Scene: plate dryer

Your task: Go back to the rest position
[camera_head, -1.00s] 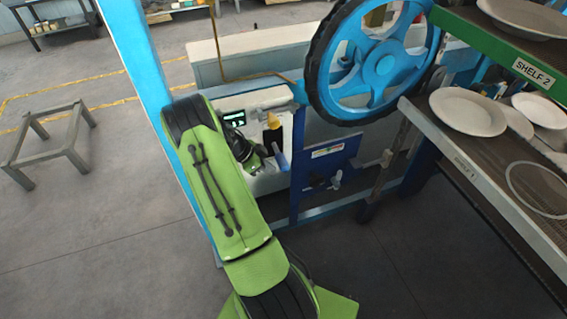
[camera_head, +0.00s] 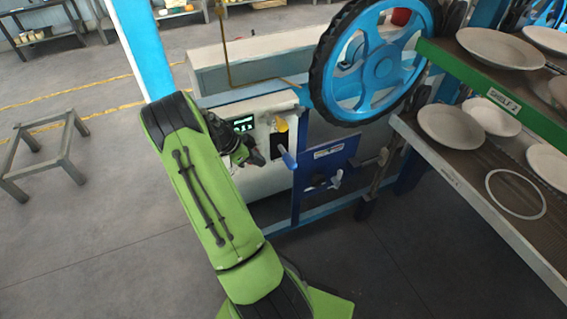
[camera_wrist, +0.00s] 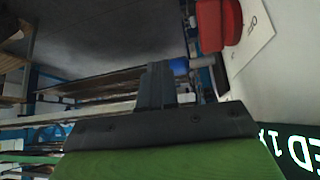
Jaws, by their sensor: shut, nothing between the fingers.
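My gripper (camera_head: 254,157) is in front of the machine's control panel (camera_head: 262,128), left of the blue handle. In the wrist view its fingers (camera_wrist: 158,88) are together with nothing between them. My arm reaches up to the panel from the bottom of the head view. In the wrist view the edge of the display (camera_wrist: 300,148) and a red knob or button (camera_wrist: 214,26) on a white plate are close on the right.
A blue wheel with a black rim (camera_head: 375,60) stands above the panel's right. A rack of plates, with a green shelf edge (camera_head: 500,98), fills the right side. A low grey stand (camera_head: 42,152) is on the left. The floor (camera_head: 110,215) between is clear.

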